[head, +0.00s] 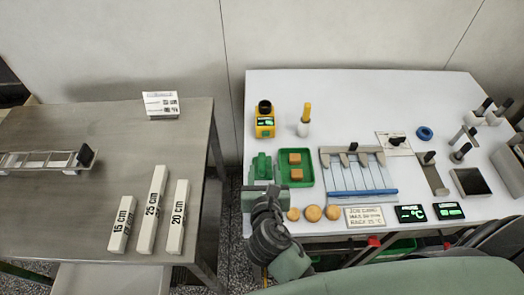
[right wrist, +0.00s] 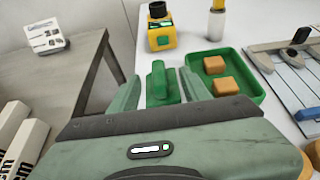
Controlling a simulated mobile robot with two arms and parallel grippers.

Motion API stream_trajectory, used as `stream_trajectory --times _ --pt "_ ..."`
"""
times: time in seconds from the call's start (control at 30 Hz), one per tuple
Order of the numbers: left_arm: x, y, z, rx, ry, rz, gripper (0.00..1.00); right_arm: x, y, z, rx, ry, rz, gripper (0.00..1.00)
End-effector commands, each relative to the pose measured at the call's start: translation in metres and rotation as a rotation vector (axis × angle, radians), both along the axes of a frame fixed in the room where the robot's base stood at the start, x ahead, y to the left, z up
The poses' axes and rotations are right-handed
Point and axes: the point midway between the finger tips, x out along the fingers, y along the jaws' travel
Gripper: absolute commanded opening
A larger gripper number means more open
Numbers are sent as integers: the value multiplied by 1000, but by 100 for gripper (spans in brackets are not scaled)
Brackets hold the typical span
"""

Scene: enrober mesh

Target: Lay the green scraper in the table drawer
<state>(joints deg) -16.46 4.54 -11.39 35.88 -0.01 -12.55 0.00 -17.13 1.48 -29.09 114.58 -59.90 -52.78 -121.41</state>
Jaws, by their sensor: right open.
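The green scraper (head: 262,163) lies on the white table near its left edge, beside the green tray. In the right wrist view the scraper (right wrist: 158,82) shows its upright green part between the two fingers. My right gripper (head: 262,182) is open at the scraper, its fingers apart on either side in the right wrist view (right wrist: 160,92). I cannot tell whether they touch it. The lower part of the scraper is hidden by the gripper. I cannot make out the table drawer for certain. My left gripper is not in view.
A green tray (head: 306,180) with brown blocks is just right of the scraper. A yellow device (head: 265,122) stands behind. Round biscuits (head: 313,214) and a slatted blue-and-white board (head: 358,178) are to the right. A steel table (head: 80,185) with white bars is left, across a gap.

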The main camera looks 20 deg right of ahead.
Motion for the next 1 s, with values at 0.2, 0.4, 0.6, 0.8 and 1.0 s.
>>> stream_trajectory --times 0.2,0.4,0.6,0.8,1.0 --pt "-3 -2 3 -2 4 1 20 16 -3 -7 -5 -1 3 47" --pt "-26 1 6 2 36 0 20 36 -8 -19 -3 1 1 47" --pt "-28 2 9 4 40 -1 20 60 -13 -34 -3 0 1 47" --pt "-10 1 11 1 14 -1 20 67 -15 -39 -1 0 4 47" --pt "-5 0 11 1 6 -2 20 66 -15 -39 -1 0 3 28"
